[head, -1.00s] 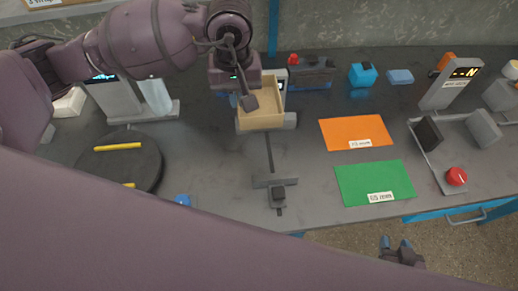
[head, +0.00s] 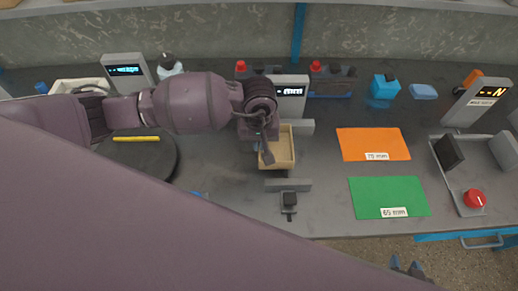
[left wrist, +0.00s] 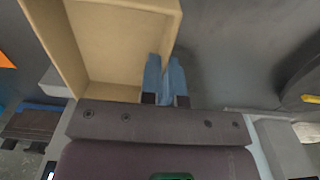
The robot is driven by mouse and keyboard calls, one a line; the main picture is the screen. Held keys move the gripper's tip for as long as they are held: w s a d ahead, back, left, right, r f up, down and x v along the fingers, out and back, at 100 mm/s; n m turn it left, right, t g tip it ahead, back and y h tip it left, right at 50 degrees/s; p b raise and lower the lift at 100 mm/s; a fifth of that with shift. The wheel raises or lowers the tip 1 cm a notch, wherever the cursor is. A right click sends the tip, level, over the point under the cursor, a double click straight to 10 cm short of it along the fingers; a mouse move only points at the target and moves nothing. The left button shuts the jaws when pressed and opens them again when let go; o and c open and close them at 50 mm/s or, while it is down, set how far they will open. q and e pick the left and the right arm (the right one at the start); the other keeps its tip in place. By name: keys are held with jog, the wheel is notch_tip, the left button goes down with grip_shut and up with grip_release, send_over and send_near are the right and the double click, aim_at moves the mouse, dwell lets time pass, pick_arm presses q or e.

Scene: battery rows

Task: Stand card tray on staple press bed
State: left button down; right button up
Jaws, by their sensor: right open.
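The card tray (head: 283,155) is an open tan box, seen in the middle of the head view. My left gripper (head: 262,150) holds it by one side wall. In the left wrist view the tray (left wrist: 112,45) fills the upper left, with one blue finger inside its wall and one outside (left wrist: 165,80). No cards show inside. A grey device with a lit display (head: 291,90) stands behind the tray, with a grey stop block (head: 290,198) in front; I cannot tell for sure that this is the staple press. My right gripper (head: 406,268) is open and empty at the bottom.
An orange mat (head: 372,143) and a green mat (head: 388,195) lie to the right. Farther right is a fixture with dark plates and a red knob (head: 474,198). A black round plate with a yellow bar (head: 137,139) is at left.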

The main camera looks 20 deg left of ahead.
pick_arm(q)
jog(key=shift+f, duration=1.95)
jog(key=shift+f, duration=0.15)
